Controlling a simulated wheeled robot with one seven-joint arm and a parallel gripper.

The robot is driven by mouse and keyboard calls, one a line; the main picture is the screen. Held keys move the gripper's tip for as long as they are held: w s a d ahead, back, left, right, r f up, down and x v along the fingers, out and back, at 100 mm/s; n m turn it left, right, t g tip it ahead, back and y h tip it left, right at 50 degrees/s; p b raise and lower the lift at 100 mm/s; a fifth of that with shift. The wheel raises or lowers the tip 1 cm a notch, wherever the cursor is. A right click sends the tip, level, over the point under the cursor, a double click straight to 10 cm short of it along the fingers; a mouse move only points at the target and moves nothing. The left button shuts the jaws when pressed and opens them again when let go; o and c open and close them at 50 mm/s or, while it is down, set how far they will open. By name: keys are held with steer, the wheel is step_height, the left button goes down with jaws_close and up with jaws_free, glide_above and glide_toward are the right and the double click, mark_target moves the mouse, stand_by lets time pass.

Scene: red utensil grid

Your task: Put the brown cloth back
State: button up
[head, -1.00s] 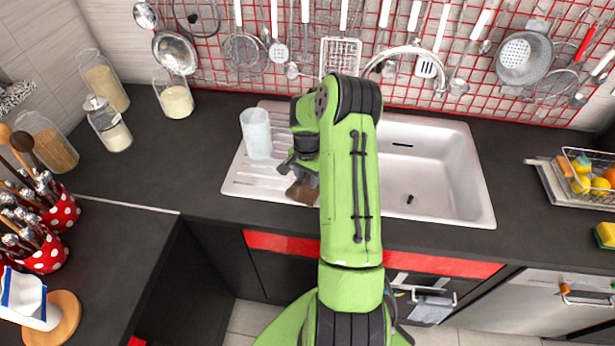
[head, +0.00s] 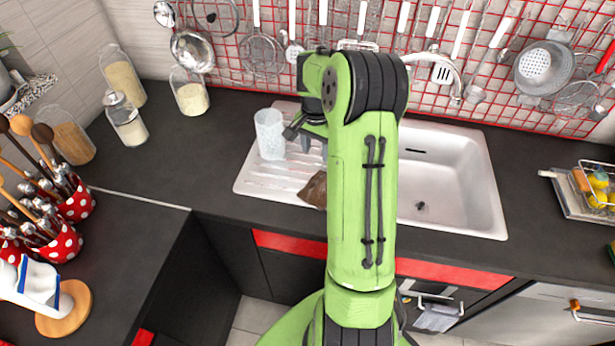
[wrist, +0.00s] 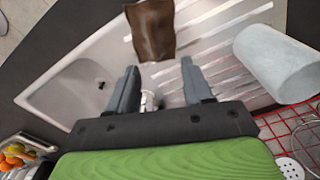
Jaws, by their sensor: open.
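The brown cloth (head: 314,190) is a crumpled dark brown piece at the front edge of the sink's ribbed drainboard (head: 262,183). In the wrist view the cloth (wrist: 152,30) shows at the top, beyond my fingertips. My gripper (head: 303,135) is open and empty, apart from the cloth and farther back in the head view. In the wrist view its two grey fingers (wrist: 160,80) are spread with the drainboard showing between them. My arm hides part of the sink and perhaps the cloth's right side.
A translucent cup (head: 269,135) stands on the drainboard close to my gripper. The sink basin (head: 440,185) is to the right. A red utensil grid (head: 290,60) hung with tools is behind. Glass jars (head: 126,120) stand at the left. A grey towel (head: 437,318) hangs below the counter.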

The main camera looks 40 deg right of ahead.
steer(key=s+a+r+n+t+h, duration=0.1)
steer(key=s+a+r+n, duration=0.3)
steer(key=a+r, duration=0.35)
steer(key=s+a+r+n+t+h, duration=0.1)
steer(key=s+a+r+n+t, duration=0.2)
steer(key=a+r, duration=0.5)
steer(key=s+a+n+t+y, duration=0.1)
steer(key=s+a+n+y, duration=0.1)
steer(key=s+a+n, duration=0.5)
steer(key=s+a, duration=0.2)
steer(key=s, duration=0.4)
steer(key=shift+a+f, duration=0.35)
steer(key=shift+s, duration=0.15)
